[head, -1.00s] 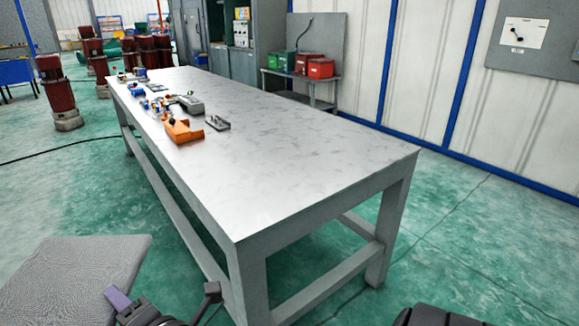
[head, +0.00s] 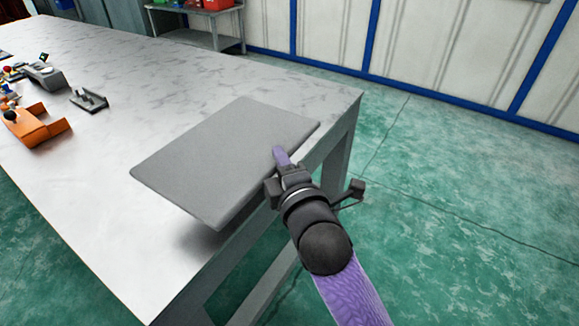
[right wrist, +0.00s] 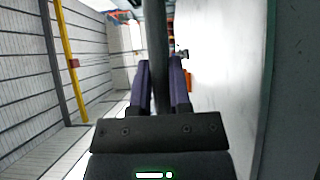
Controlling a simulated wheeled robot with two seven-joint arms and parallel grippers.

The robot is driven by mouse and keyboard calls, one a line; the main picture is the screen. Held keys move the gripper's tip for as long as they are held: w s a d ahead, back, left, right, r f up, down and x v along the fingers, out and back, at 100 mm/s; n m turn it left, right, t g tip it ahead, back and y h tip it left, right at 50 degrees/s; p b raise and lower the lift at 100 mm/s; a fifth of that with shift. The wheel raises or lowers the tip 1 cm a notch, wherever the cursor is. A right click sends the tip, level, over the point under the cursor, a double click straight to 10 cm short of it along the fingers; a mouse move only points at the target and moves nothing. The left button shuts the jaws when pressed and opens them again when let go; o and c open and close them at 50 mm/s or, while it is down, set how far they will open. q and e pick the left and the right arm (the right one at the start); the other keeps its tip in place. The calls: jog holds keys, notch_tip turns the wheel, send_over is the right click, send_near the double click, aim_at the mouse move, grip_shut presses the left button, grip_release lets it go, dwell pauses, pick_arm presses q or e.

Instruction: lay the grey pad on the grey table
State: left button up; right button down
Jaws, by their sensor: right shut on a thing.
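The grey pad (head: 225,160) is a flat, thin slab with rounded corners. My right gripper (head: 281,160) is shut on its right edge, near the table's end. The pad is above the near end of the grey table (head: 110,245), with a dark shadow below its front corner, so that part is clear of the top. Whether its far side touches the top I cannot tell. In the right wrist view, the pad (right wrist: 158,55) shows edge-on as a dark strip between the two purple fingers. My left gripper is not in view.
An orange part (head: 35,128), a small dark grey bracket (head: 89,99) and a grey part (head: 46,75) lie on the table at the left. The tabletop around and beyond the pad is bare. Green floor lies off the table's right end.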

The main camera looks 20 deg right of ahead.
notch_tip(320, 180, down, 10)
jog(key=b, duration=0.6)
jog(key=shift+d+b, duration=0.15)
jog(key=shift+b, duration=0.15)
jog(key=c, duration=0.6)
grip_release()
jog(key=shift+f, duration=0.1)
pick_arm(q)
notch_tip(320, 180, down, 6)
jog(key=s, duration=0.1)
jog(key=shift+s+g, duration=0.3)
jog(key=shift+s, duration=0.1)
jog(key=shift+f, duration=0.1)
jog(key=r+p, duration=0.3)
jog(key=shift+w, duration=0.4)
pick_arm(e)
jog(key=s, duration=1.2)
jog(key=shift+s, duration=0.1)
